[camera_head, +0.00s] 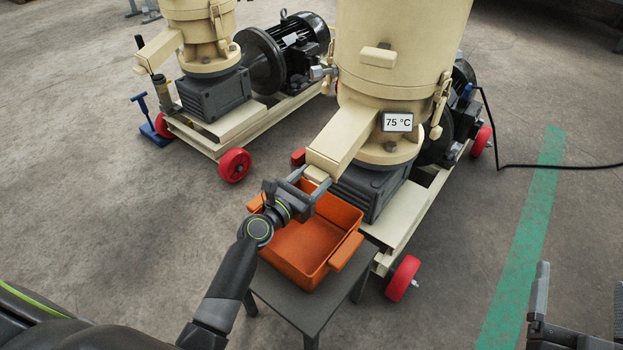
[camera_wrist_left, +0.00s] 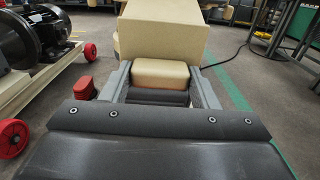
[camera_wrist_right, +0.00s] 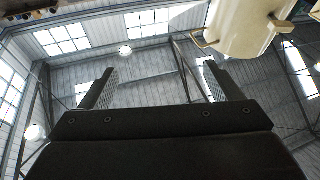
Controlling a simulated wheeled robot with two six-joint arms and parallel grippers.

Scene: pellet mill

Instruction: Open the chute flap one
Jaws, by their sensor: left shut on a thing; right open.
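The near pellet mill's cream chute (camera_head: 343,136) slopes down toward the orange bin. At its lower end is a small cream flap piece (camera_head: 317,174). My left gripper (camera_head: 307,183) is at the chute's mouth, shut on this flap piece. In the left wrist view, the flap piece (camera_wrist_left: 160,73) sits between the two fingers, just below the chute's box-shaped end (camera_wrist_left: 164,38). Whether the flap is raised is hard to tell. My right gripper (camera_head: 541,306) is at the lower right, away from the mill. In the right wrist view its fingers (camera_wrist_right: 156,85) are apart and empty.
An orange bin (camera_head: 300,251) stands on a dark stool (camera_head: 323,313) under the chute. A 75 °C display (camera_head: 397,122) is on the near mill. A second mill (camera_head: 200,40) stands behind left. Red wheels (camera_head: 403,278) and a black cable (camera_head: 560,166) are near the floor.

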